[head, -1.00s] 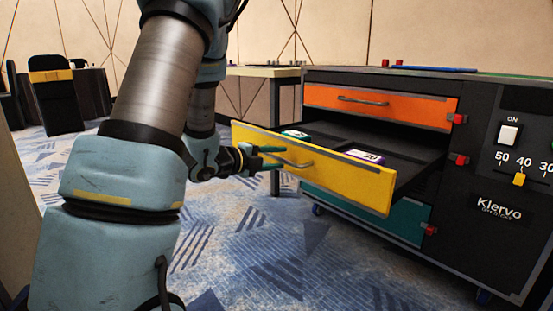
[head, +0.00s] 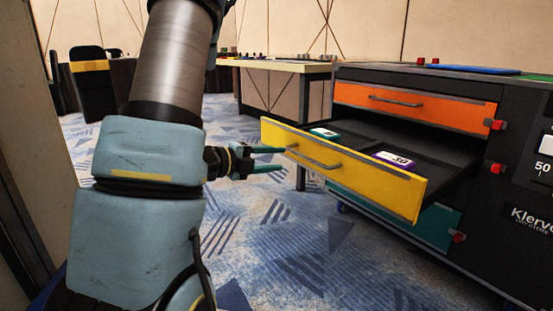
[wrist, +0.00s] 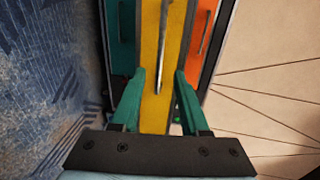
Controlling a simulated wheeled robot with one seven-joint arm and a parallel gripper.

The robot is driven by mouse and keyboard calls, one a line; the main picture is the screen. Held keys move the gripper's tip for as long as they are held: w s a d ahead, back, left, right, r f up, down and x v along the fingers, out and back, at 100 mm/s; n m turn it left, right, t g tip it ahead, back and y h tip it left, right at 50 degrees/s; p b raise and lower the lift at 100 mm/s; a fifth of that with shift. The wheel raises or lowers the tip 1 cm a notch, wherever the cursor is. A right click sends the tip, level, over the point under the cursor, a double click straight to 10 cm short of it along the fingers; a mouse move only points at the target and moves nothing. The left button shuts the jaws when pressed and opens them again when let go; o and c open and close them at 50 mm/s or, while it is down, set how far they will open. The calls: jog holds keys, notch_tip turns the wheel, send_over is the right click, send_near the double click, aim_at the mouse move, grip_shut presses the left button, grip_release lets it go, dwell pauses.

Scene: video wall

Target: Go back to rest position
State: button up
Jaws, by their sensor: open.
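My gripper (head: 268,159) is in the head view, left of the yellow drawer (head: 350,178), with its green fingers pointing toward it. The fingers are apart and empty. In the wrist view my gripper (wrist: 160,100) is open, with the yellow drawer front (wrist: 160,55) and its metal handle (wrist: 164,50) ahead of the fingers, not between them. The yellow drawer is pulled out of the black cabinet (head: 500,145). The handle (head: 313,157) is free in the head view.
Inside the drawer lie a green-edged item (head: 323,133) and a purple-edged item (head: 394,159). The orange drawer (head: 412,107) above and teal drawer (head: 433,225) below look shut. A table (head: 275,66) stands behind. Patterned carpet (head: 290,255) is open in front. A wall edge (head: 25,150) is close at left.

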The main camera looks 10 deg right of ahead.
jog(key=w+a+n+t+y+p, duration=0.1)
jog(key=w+a+n+y+p, duration=0.25)
jog(key=a+n+y, duration=1.1)
jog(key=s+d+n+g+h+p, duration=0.15)
jog(key=s+n+g+p, duration=0.4)
jog(key=s+n, duration=0.95)
notch_tip(320, 180, up, 39)
jog(key=s+g+p, duration=0.1)
jog(key=p, duration=3.5)
jog(key=shift+s+f, duration=0.2)
jog(key=shift+s, duration=0.1)
